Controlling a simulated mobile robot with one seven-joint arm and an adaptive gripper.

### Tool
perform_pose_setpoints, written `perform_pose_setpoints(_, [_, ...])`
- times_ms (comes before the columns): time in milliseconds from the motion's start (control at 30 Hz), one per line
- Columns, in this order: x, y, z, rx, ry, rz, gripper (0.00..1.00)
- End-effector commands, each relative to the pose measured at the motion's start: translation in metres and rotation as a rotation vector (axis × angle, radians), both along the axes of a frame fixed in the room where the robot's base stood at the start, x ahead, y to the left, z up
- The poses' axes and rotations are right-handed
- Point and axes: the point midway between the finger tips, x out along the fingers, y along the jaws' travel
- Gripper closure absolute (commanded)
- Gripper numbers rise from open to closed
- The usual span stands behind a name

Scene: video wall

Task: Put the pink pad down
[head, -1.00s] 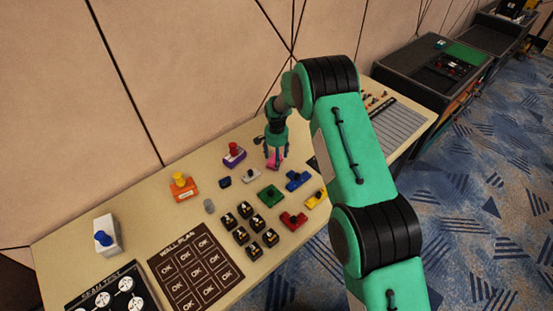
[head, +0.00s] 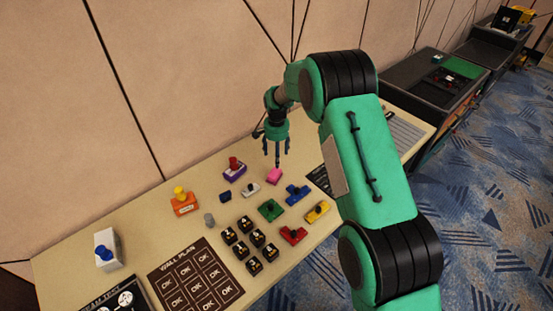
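The pink pad (head: 274,176) lies on the tan table (head: 140,216), between the white knobbed piece and the blue piece. My gripper (head: 277,163) is above the pad, pointing down, with its fingers apart and nothing seen between them. Whether the fingertips clear the pad fully is hard to tell at this size, but the pad's top and front show.
Close by are a purple block with a red knob (head: 234,169), a white knobbed piece (head: 250,189), a blue piece (head: 296,194) and a green piece (head: 270,210). Several black cubes (head: 243,251) stand nearer. Bare table lies at the left.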

Motion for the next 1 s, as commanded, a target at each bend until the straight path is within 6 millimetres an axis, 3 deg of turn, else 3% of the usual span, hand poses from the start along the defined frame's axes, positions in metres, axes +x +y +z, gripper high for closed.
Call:
perform_pose_setpoints(833, [-0.0002,-0.0002,0.0011,0.000,0.000,0.000,0.32])
perform_pose_setpoints(1000, [-0.0010,-0.0033,0.0105,0.001,-0.005,0.003,0.32])
